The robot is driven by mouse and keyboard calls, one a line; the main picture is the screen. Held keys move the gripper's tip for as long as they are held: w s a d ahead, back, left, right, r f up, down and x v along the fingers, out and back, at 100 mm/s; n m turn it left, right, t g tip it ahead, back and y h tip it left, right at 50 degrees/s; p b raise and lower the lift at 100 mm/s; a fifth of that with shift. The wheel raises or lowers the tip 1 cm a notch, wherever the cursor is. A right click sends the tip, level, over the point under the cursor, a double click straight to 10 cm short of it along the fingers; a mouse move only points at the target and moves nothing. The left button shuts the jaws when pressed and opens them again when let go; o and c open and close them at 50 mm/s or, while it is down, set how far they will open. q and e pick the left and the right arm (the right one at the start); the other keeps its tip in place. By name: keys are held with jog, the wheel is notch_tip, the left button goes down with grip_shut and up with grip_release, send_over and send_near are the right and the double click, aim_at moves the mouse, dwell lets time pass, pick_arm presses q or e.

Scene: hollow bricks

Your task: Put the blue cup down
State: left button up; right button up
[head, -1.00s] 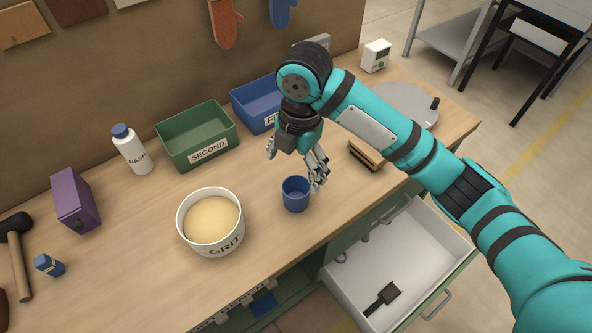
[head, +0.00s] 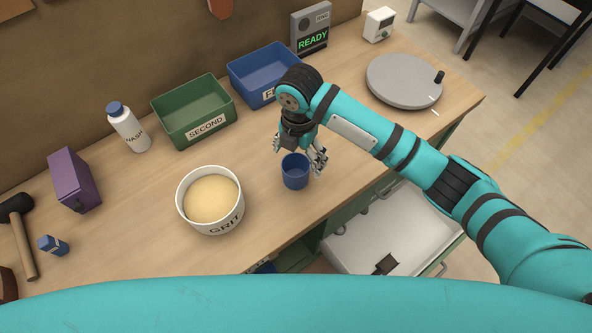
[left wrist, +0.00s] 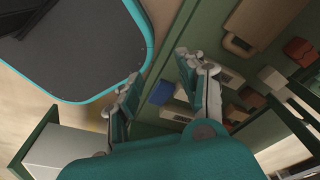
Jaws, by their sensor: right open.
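The blue cup (head: 295,174) stands upright on the wooden bench near its front edge, in the head view. My right gripper (head: 299,151) is open just behind and above the cup, with one finger to the back left and one by its right side. I cannot tell whether a finger touches the rim. My left gripper (left wrist: 162,92) is open and empty in the left wrist view, with its two fingers apart, low beside the bench's underside.
A white GRIT tub (head: 211,228) stands left of the cup. Behind are a green SECOND bin (head: 193,127), a blue bin (head: 253,88) and a white bottle (head: 129,130). A grey turntable (head: 404,78) is at right. An open drawer (head: 375,235) juts out below the front edge.

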aim_at(296, 166)
jog(key=f, duration=0.1)
jog(key=f+p, duration=0.1)
jog(key=f, duration=0.2)
jog(key=shift+a+f+p, duration=0.25)
jog(key=shift+a+p, duration=0.05)
jog(key=shift+f, duration=0.25)
jog(key=c, duration=1.3)
pick_arm(q)
jog(key=shift+s+r, duration=0.75)
jog(key=shift+s, duration=0.35)
pick_arm(e)
jog(key=shift+c, duration=0.5)
pick_arm(q)
jog(key=shift+s, duration=0.1)
pick_arm(e)
jog(key=shift+r, duration=0.1)
